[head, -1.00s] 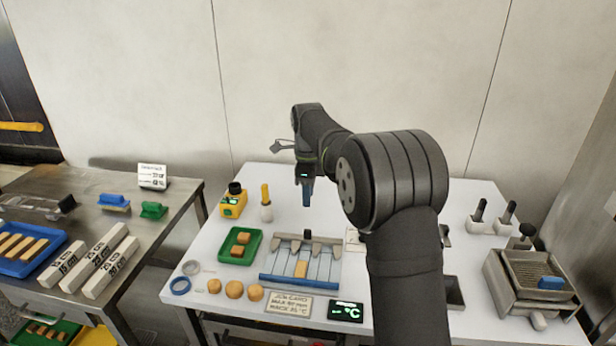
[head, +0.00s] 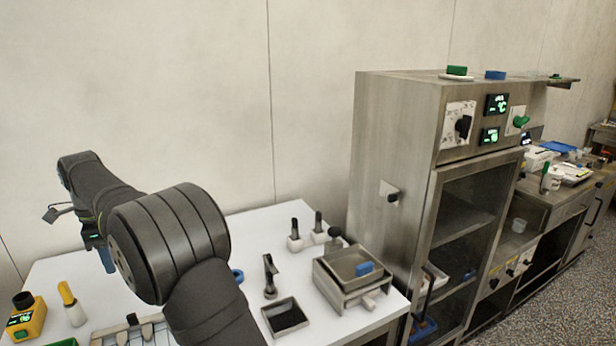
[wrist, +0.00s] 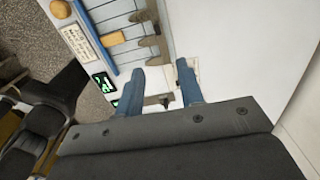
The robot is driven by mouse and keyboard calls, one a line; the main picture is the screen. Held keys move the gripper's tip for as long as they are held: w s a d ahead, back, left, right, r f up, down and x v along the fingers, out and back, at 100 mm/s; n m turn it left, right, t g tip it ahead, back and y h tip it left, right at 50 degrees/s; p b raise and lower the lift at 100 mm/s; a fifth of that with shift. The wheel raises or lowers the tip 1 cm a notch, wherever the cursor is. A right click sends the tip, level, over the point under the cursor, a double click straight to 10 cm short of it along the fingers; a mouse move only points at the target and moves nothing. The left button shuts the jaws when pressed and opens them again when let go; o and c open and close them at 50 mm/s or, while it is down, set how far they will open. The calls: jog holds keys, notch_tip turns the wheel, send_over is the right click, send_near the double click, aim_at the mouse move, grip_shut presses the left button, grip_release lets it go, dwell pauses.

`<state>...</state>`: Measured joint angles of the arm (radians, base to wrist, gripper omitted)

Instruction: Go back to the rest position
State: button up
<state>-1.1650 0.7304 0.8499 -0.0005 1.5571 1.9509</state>
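My gripper (head: 106,260) hangs over the white table at the left in the head view, its blue fingers pointing down and partly hidden behind my arm. In the wrist view the two blue fingers (wrist: 160,84) stand apart with nothing between them. A slotted rack (wrist: 120,35) with a blue bar and a tan piece on it lies beyond the fingertips in the wrist view. In the head view only a corner of this rack (head: 130,332) shows at the bottom edge.
A yellow device (head: 25,318) and a yellow-handled brush (head: 72,304) stand at the left. A black-filled tray (head: 286,317) and a metal sieve box (head: 352,268) sit on the table's right part. A tall steel cabinet (head: 395,135) stands beyond its right edge.

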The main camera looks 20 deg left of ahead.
aim_at(134, 326)
jog(key=shift+f, duration=0.1)
notch_tip(134, 326, down, 17)
jog(key=shift+f, duration=0.15)
dwell(0.4)
dwell(1.8)
notch_tip(134, 326, up, 18)
jog(key=shift+f, duration=0.25)
dwell(0.5)
jog(key=shift+f, duration=8.7)
jog(key=shift+s+d, duration=0.5)
jog(key=shift+s, duration=0.05)
